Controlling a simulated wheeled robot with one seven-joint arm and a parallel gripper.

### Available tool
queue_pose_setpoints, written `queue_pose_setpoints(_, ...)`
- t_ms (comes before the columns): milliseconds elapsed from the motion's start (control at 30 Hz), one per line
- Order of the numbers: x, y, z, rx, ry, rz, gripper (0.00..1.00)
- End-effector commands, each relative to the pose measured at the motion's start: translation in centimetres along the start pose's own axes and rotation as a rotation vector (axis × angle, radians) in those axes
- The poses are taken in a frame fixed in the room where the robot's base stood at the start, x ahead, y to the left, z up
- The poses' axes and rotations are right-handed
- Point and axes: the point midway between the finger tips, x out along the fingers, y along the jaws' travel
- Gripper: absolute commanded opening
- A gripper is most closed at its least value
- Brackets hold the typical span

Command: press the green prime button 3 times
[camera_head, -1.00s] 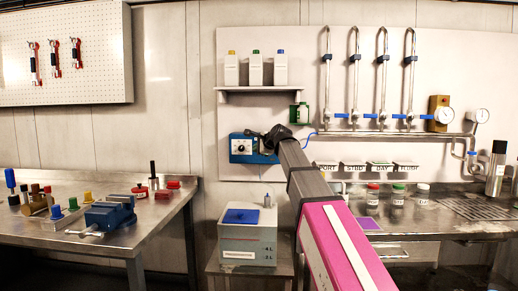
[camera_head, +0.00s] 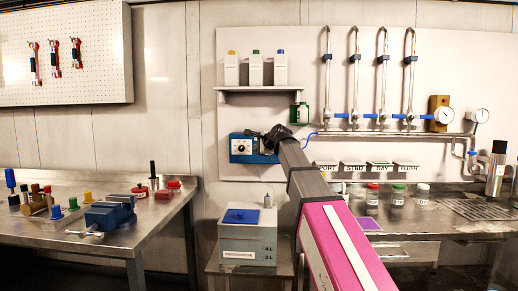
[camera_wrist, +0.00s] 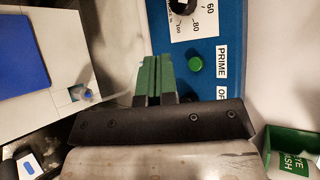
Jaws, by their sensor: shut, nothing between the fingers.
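The green prime button (camera_wrist: 195,64) is a small round knob on the blue control box (camera_wrist: 205,88), beside the PRIME label (camera_wrist: 221,59) in the wrist view. In the head view the blue control box (camera_head: 241,147) is on the wall panel; the button is not visible there. My gripper (camera_wrist: 155,60) has green fingers closed together with nothing between them. In the wrist view its tips are just left of the button, with a visible gap. Depth to the box face is hard to tell. In the head view my gripper is mostly hidden behind my wrist.
A dial (camera_wrist: 184,6) is on the box above the button. A green holder (camera_wrist: 290,150) is at the lower right of the wrist view. A grey tank with a blue lid (camera_head: 242,216) stands below the box. A shelf with bottles (camera_head: 254,88) is above.

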Motion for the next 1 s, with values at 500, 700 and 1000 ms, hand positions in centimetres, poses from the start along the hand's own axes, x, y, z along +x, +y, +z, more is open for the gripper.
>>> queue_pose_setpoints(500,0.0,0.0,0.0,0.000,0.000,0.000,0.00)
queue_pose_setpoints(700,0.0,0.0,0.0,0.000,0.000,0.000,0.00)
queue_pose_setpoints(1000,-1.0,0.8,0.7,-0.001,0.000,0.000,0.00)
